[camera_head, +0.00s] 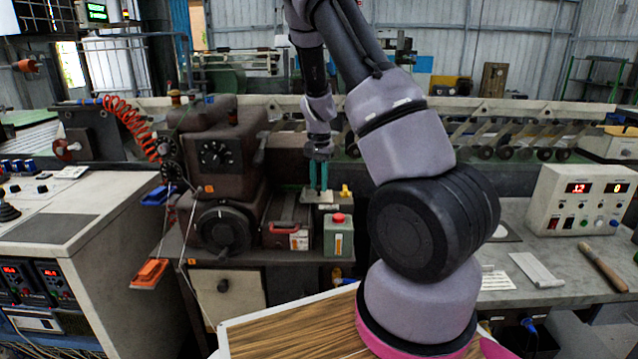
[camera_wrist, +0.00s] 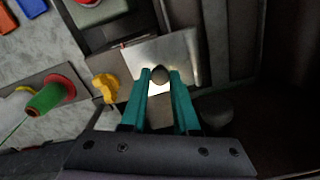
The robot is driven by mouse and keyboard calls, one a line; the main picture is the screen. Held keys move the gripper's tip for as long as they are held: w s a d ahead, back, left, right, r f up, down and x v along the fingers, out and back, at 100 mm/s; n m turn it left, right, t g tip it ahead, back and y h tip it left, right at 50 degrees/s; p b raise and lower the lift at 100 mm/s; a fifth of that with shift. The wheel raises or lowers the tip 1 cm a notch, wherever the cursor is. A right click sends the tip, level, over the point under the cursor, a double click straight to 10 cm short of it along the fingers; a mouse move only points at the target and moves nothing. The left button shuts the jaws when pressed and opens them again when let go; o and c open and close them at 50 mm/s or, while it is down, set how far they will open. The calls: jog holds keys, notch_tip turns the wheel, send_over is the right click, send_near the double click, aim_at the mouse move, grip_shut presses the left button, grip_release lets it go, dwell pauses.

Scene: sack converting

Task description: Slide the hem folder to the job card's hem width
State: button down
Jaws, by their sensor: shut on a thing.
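My gripper (camera_head: 318,190) points down at the machine bed in the head view. Its teal fingers show in the wrist view (camera_wrist: 160,74), shut on a small dark round knob (camera_wrist: 159,77). The knob stands over a shiny metal plate (camera_wrist: 185,45), which appears to be the hem folder. The plate also shows under the fingers in the head view (camera_head: 320,207), where the knob is hidden. A yellow part (camera_head: 346,191) sits right beside the plate; it also shows in the wrist view (camera_wrist: 105,88). I cannot read any scale or hem width, and cannot pick out the job card for sure.
A brown machine head with a dial (camera_head: 214,154) stands left of my gripper. A control box with red displays (camera_head: 580,200) stands on the right bench. A conveyor runs behind.

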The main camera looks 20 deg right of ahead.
aim_at(314, 195)
jog(key=shift+w+a, duration=0.3)
jog(key=shift+a, duration=0.4)
jog(key=c, duration=0.7)
grip_release()
jog(key=shift+o, duration=0.2)
jog(key=shift+r, duration=0.1)
notch_tip(314, 195, up, 11)
jog(key=shift+f, duration=0.2)
